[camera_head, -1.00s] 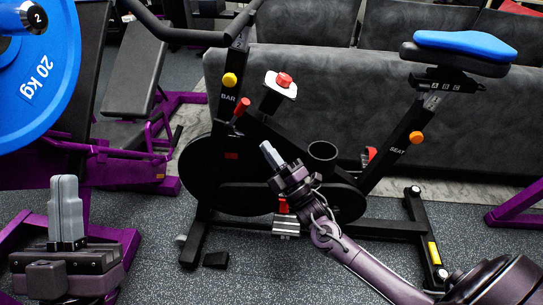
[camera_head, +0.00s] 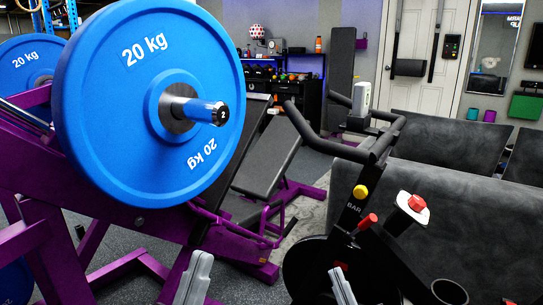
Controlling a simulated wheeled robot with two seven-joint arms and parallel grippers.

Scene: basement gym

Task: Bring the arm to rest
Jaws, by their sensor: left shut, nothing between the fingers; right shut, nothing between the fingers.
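My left gripper (camera_head: 193,279) shows only its pale grey fingertips at the bottom edge of the head view, pointing up, pressed together and empty. It appears in front of the purple rack's lower bars. My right gripper (camera_head: 342,287) also shows only its fingertips at the bottom edge, shut and empty. It appears in front of the black exercise bike (camera_head: 335,225). Both arms and wrists are out of the picture below. I cannot tell whether either gripper touches anything.
A blue 20 kg plate (camera_head: 105,150) sits on a bar of the purple rack (camera_head: 70,195) at the left. A grey bench (camera_head: 270,155) stands behind it. A dark grey sofa (camera_head: 460,200) is at the right. A door (camera_head: 425,55) and shelves are at the back.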

